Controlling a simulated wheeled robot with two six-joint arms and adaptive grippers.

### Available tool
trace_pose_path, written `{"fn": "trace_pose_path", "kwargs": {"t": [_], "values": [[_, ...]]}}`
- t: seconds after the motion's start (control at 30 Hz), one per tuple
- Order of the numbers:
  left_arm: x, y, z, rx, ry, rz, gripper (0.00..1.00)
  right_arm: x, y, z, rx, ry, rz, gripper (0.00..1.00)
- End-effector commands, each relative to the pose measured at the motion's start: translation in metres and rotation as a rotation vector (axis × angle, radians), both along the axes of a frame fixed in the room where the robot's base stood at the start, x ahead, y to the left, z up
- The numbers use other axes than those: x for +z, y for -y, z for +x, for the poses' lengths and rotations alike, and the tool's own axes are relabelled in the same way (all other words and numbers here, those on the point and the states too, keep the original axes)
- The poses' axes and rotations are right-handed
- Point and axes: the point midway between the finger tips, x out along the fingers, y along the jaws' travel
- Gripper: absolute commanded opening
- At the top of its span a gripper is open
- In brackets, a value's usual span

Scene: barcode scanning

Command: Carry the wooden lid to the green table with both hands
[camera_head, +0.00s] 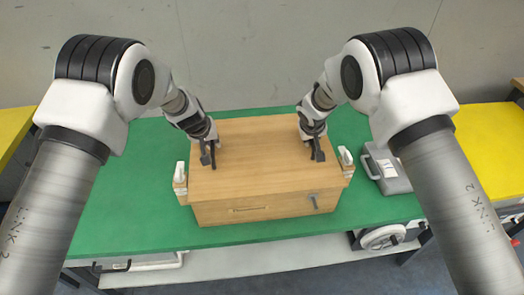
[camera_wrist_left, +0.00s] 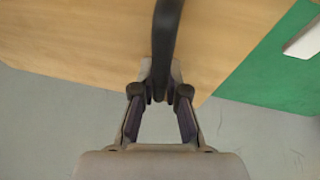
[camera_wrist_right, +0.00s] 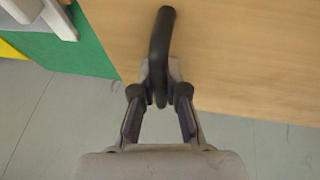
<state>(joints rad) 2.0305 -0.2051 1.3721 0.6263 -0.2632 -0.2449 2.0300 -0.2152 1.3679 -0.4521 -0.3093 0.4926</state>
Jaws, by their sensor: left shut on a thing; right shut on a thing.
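The wooden lid (camera_head: 258,150) is a flat, light-brown panel over a wooden box (camera_head: 275,208) on the green table (camera_head: 125,205). I cannot tell whether the lid touches the box. My left gripper (camera_head: 208,158) is shut on a black handle at the lid's left side; that handle (camera_wrist_left: 166,45) shows between the fingers in the left wrist view. My right gripper (camera_head: 314,152) is shut on a black handle at the right side; that handle (camera_wrist_right: 160,45) shows in the right wrist view. The box's inside is hidden.
White-topped items stand close beside the box at left (camera_head: 180,175) and right (camera_head: 345,160). A grey case (camera_head: 388,170) lies on the right of the green table. Yellow surfaces lie at far left (camera_head: 12,130) and far right (camera_head: 490,140). The table's left part is clear.

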Motion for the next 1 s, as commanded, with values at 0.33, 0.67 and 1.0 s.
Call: {"fn": "trace_pose_path", "kwargs": {"t": [0.33, 0.67, 1.0], "values": [[0.02, 0.0, 0.001, 0.0, 0.003, -0.001, 0.0, 0.02, 0.0, 0.001, 0.001, 0.003, 0.0, 0.0], [0.053, 0.0, 0.001, 0.0, 0.002, 0.0, 0.0, 0.053, 0.0, 0.001, 0.0, 0.002, 0.0, 0.0], [0.051, 0.0, 0.001, 0.0, 0.002, 0.0, 0.0, 0.051, 0.0, 0.001, 0.0, 0.002, 0.0, 0.0]]}}
